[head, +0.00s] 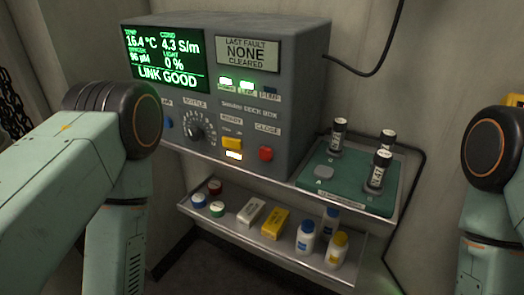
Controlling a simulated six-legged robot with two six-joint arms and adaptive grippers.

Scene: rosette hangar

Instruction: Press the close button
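The grey control box (300,100) stands on a metal shelf in the head view. No gripper shows: only links of my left arm are at the left and links of my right arm at the right edge. Nothing covers the red button, and no part of my arms touches it.
The box's screen (164,58) reads LINK GOOD; a dial (196,128) sits below it. A green tray (340,190) with capped vials stands right of the box. A lower shelf (262,243) holds jars, small boxes and bottles. A black cable (385,60) hangs by the wall.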

